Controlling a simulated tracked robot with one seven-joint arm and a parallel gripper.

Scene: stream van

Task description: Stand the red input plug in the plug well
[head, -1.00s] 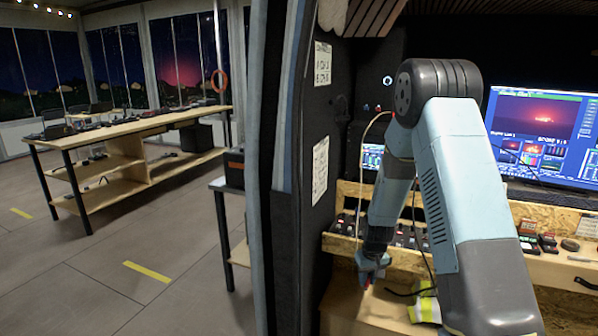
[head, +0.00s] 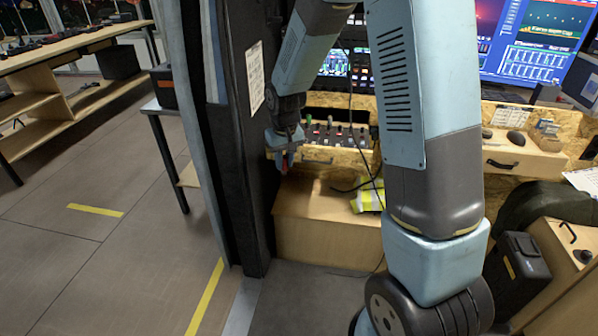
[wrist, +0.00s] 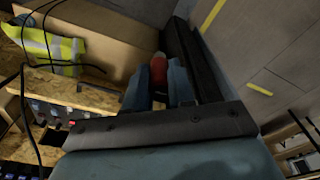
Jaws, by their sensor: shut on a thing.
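The red input plug (wrist: 158,72) shows in the wrist view between the two blue fingers of my gripper (wrist: 158,88). Its far end has a pale tip. The fingers are shut on it. In the head view my gripper (head: 285,165) hangs low at the left end of the wooden bench, beside the dark wall. A small bit of red plug (head: 284,163) shows at its fingertips. It is held above the plain top of a wooden box (head: 320,205). I cannot pick out the plug well in either view.
A yellow hi-vis vest (head: 369,197) and black cable lie on the wooden box's right part. A panel with several small controls (head: 335,135) stands behind my gripper. The dark wall (head: 235,130) is close on the left. A black case (head: 515,270) stands at right.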

